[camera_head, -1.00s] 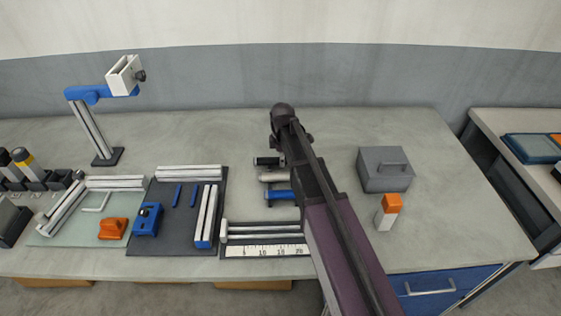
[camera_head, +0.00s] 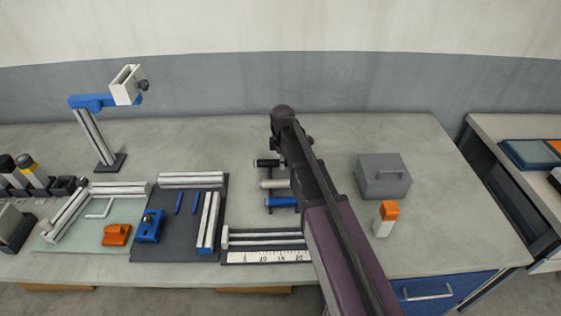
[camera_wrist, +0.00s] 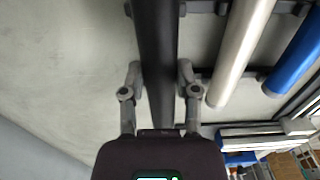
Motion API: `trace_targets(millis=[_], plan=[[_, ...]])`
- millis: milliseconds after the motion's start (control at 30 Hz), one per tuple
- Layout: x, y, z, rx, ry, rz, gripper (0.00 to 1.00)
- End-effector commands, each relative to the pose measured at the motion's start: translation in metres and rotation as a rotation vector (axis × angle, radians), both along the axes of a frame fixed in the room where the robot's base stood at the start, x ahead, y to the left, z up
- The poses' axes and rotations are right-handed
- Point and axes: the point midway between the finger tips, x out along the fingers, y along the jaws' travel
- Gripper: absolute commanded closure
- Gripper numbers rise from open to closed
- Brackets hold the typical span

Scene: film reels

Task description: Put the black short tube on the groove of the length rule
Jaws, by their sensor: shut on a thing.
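The black short tube (camera_wrist: 155,30) runs between the fingers of my gripper (camera_wrist: 160,75) in the wrist view, and the gripper is shut on it. In the head view the black tube's left end (camera_head: 266,163) shows beside my arm, which hides the rest of it and the fingers. The tube is at the rack, above the silver tube in the picture; whether it still touches its supports I cannot tell. The length rule (camera_head: 265,257) lies near the front of the bench, with its long groove (camera_head: 262,237) behind the numbered scale. My arm covers the rule's right end.
A silver tube (camera_head: 273,184) and a blue tube (camera_head: 280,202) lie parallel beside the black one. A dark mat (camera_head: 170,218) with rails is left of the rule. A grey box (camera_head: 383,178) and an orange-capped block (camera_head: 386,220) stand right of my arm.

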Motion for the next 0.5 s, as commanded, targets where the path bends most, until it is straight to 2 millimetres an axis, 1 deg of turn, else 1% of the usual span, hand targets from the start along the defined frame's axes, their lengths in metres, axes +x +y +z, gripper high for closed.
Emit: trace_targets(millis=[33, 100, 133, 200, 500], plan=[[0.000, 0.000, 0.010, 0.000, 0.000, 0.000, 1.00], [0.000, 0.000, 0.017, 0.000, 0.000, 0.000, 1.00], [-0.011, 0.003, 0.014, 0.000, 0.000, 0.002, 1.00], [-0.029, 0.009, 0.014, 0.000, 0.000, 0.003, 1.00], [-0.092, 0.036, 0.020, 0.000, 0.000, 0.003, 1.00]])
